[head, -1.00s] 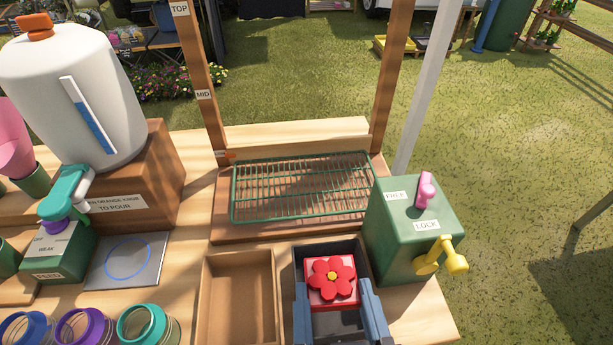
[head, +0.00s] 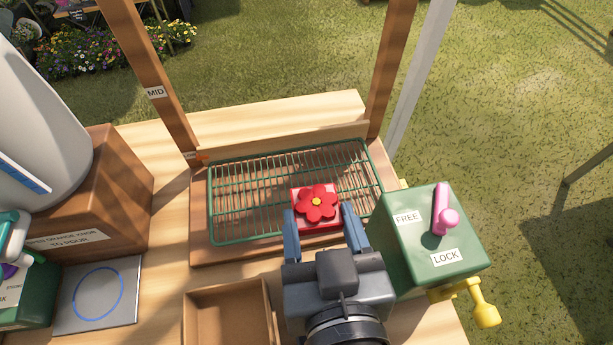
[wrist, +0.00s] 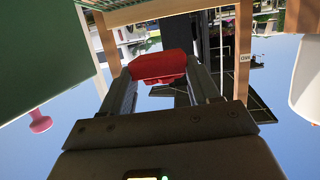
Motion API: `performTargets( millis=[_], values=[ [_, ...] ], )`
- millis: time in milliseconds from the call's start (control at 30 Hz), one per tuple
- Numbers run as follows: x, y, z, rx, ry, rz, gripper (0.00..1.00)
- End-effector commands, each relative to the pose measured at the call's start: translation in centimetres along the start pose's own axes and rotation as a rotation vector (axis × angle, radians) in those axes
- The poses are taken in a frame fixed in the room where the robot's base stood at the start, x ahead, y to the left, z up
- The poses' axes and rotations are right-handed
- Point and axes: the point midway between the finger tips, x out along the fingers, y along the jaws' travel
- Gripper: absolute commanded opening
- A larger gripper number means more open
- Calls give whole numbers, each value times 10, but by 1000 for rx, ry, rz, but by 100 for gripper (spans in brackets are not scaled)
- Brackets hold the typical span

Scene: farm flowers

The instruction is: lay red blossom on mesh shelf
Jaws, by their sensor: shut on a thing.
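The red blossom (head: 317,202) has a yellow centre and sits on a square red block. My gripper (head: 321,215) is shut on the block from its two sides, with the blossom facing up. They are over the front right part of the mesh shelf (head: 245,190), a green wire rack on a wooden frame. I cannot tell whether the block touches the wires. In the wrist view the red block (wrist: 158,68) is between the two fingers, and its underside is hidden.
A green box (head: 405,250) with a pink lever (head: 441,212), a yellow crank (head: 484,313) and FREE and LOCK labels stands close right of my gripper. An empty wooden tray (head: 228,300) is at front left. Wooden posts (head: 392,70) rise behind the shelf. The shelf's left part is clear.

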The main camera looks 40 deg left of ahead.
Motion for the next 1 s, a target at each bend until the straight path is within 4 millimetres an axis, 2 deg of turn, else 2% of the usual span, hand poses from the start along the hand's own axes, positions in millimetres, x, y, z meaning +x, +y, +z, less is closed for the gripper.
performTargets(
  millis=[100,300,433,633,867,1000],
  values=[
    [30,4,6,0,0,0,26],
    [76,9,17,1,1,0,26],
    [97,12,23,0,1,-1,26],
    [110,14,29,1,0,0,26],
    [119,14,59,0,-2,0,26],
    [121,14,66,1,1,0,26]
  ],
)
